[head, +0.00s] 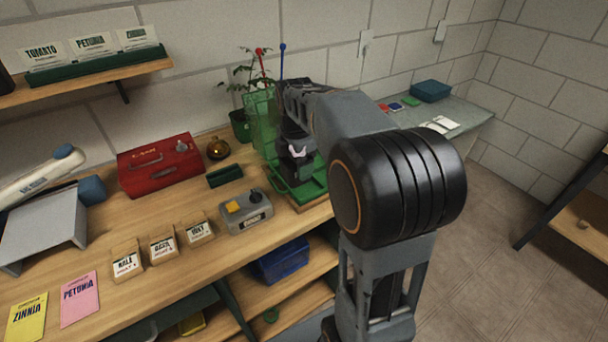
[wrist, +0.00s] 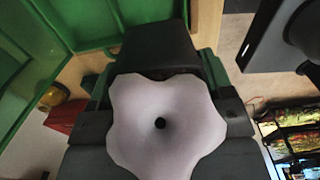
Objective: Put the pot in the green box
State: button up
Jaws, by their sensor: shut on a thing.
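The pot (wrist: 157,52) is dark and tapered, with a pale five-lobed flower (wrist: 160,122) on top that has a dark centre. In the head view the flower is a small white patch (head: 297,152), with the dark pot (head: 299,172) just below it. My gripper (head: 297,160) is shut on the pot. The green box (head: 309,190) has a low tray-like part on the bench, under and around the pot in the picture. A see-through green part (head: 260,118) stands behind it. I cannot tell whether the pot touches the box.
A red toolbox (head: 160,160), a brass object (head: 218,149), a grey device with a yellow button (head: 247,211) and small labelled boxes (head: 162,246) stand left on the bench. A leafy plant (head: 243,70) and red- and blue-topped sticks (head: 282,58) rise behind my gripper.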

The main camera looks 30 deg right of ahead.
jog(key=d+f, duration=0.1)
jog(key=w+d+f, duration=0.1)
jog(key=f, duration=0.1)
jog(key=shift+d+f, duration=0.15)
jog(key=shift+w+d+f, duration=0.1)
jog(key=shift+d+f, duration=0.05)
jog(key=shift+f, duration=0.45)
jog(key=shift+w+d+f, duration=0.1)
jog(key=shift+d+f, duration=0.05)
jog(key=shift+f, duration=1.05)
jog(key=shift+f, duration=0.2)
jog(key=o, duration=1.1)
